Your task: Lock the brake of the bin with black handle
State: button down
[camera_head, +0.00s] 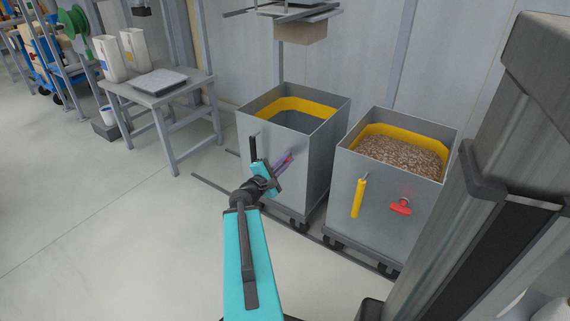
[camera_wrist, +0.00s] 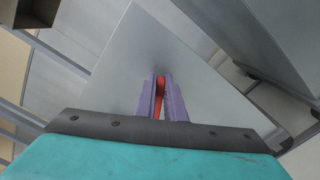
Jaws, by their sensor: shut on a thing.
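The bin with the black handle (camera_head: 308,161) stands at the middle of the head view, a grey metal box with a yellow band inside its rim. Its black handle (camera_head: 254,147) hangs upright on the left part of its front face. My gripper (camera_head: 289,159) is at the right part of that face. In the wrist view my gripper (camera_wrist: 163,88) has its purple fingers shut on a red brake lever (camera_wrist: 160,86), seen edge-on between them against the grey bin wall (camera_wrist: 125,75). In the head view the fingers mostly hide this lever.
A second bin (camera_head: 375,218) with a yellow handle (camera_head: 357,197), a red brake lever (camera_head: 401,207) and brown pellets stands close on the right. Floor rails (camera_head: 225,192) run under both. A table (camera_head: 160,95) with a scale stands at left. The floor at left is clear.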

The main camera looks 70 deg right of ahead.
jog(key=m, duration=0.2)
jog(key=f+m, duration=0.1)
jog(key=m, duration=0.2)
jog(key=shift+f+m, duration=0.15)
jog(key=shift+m, duration=0.15)
dwell(0.4)
jog(key=c, duration=1.8)
grip_release()
jog(key=shift+c, duration=0.2)
jog(key=shift+a+r+p, duration=0.25)
jog(key=shift+a+p, duration=0.05)
jog(key=shift+p, duration=0.35)
jog(key=shift+w+a+p, duration=0.1)
jog(key=shift+p, duration=0.2)
